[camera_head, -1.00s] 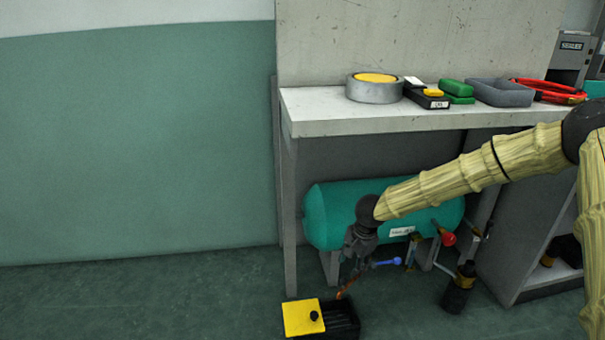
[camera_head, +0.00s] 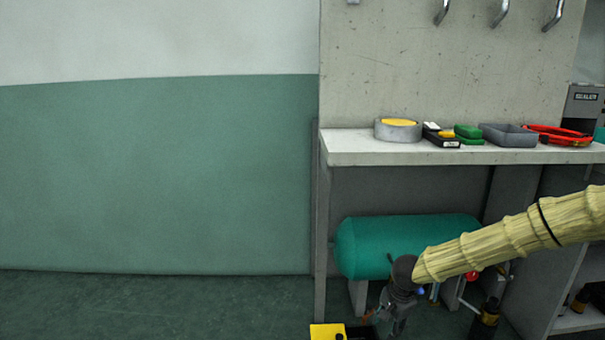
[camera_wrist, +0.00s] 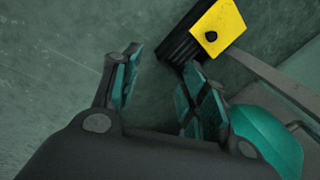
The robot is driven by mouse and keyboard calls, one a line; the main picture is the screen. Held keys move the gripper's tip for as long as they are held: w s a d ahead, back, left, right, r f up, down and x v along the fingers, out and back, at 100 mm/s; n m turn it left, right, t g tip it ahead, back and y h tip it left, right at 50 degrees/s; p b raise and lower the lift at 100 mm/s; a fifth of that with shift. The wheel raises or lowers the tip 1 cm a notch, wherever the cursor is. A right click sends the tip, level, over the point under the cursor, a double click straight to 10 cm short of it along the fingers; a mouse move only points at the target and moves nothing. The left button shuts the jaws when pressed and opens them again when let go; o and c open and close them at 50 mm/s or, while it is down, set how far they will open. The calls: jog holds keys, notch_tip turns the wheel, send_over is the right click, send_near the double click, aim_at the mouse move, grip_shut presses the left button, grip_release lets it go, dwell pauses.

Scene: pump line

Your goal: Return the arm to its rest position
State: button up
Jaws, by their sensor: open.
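My arm (camera_head: 520,235), in a ribbed yellow cover, reaches in from the right edge of the head view. My gripper (camera_head: 378,318) points down in front of the teal tank, low in that view. In the wrist view my gripper (camera_wrist: 160,85) is open, its two teal-padded fingers apart with nothing between them. Beyond the fingers is a black box with a yellow lid (camera_wrist: 218,27) on the floor. In the head view the yellow lid (camera_head: 327,331) is cut off by the bottom edge.
The teal tank (camera_head: 365,245) lies under the grey bench (camera_head: 345,150). On the bench are a tape roll (camera_head: 398,130), a grey tray (camera_head: 508,136) and a red looped item (camera_head: 560,137). Hooks (camera_head: 500,14) hang on the panel above. The floor at left is clear.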

jog(key=s+f+n+h+p, duration=0.1)
jog(key=s+f+n+h, duration=0.15)
jog(key=s+f, duration=0.65)
jog(key=s+f+n+h+p, duration=0.1)
jog(key=s+f+n, duration=0.4)
jog(key=s, duration=0.6)
jog(key=s+a+f+n+g+y+p, duration=0.1)
jog(key=s+n, duration=0.1)
jog(key=s, duration=1)
jog(key=s+a+f+n+g+y+p, duration=0.1)
jog(key=s+n+y, duration=0.15)
jog(key=s, duration=1.05)
notch_tip(320, 180, up, 37)
jog(key=p, duration=3.7)
jog(key=shift+w+r+h, duration=0.15)
jog(key=shift+w+h, duration=0.05)
jog(key=shift+h, duration=0.2)
jog(key=shift+c, duration=0.9)
jog(key=shift+s+d, duration=0.1)
